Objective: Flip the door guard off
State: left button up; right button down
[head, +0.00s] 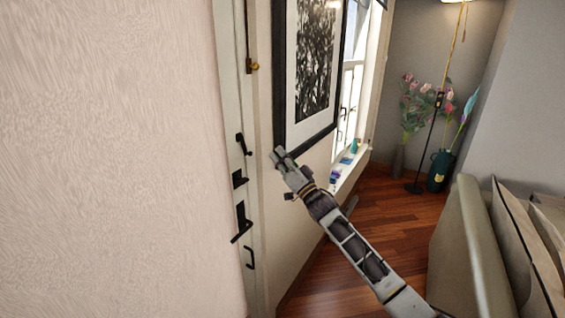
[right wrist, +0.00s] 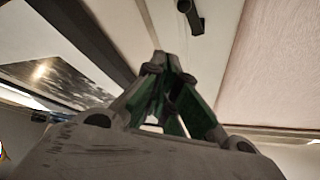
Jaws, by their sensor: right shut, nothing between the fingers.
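The white door (head: 229,95) is seen edge-on at the left, with several black fittings along it. A small black bar-shaped fitting (head: 243,143), which looks like the door guard, is the upper one of the lower group. My right gripper (head: 277,155) is shut and empty, to the right of that fitting and apart from it in the head view, in front of the picture frame's lower corner. In the right wrist view my closed fingertips (right wrist: 161,60) point toward a pale surface with a black bar (right wrist: 192,18); I cannot tell which fitting it is. My left gripper is not in view.
Below are a black latch (head: 239,179), a lever handle (head: 242,222) and a pull handle (head: 249,257). A black-framed picture (head: 281,80) hangs right of the door. A pale wall (head: 110,160) fills the left. A sofa (head: 465,250) stands right; wooden floor (head: 385,215) lies between.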

jog(key=shift+s+d+f, duration=0.15)
jog(key=shift+s+d, duration=0.1)
jog(key=shift+s, duration=0.3)
jog(key=shift+s+d+f, duration=0.1)
jog(key=shift+s+d, duration=0.1)
jog(key=shift+s, duration=0.3)
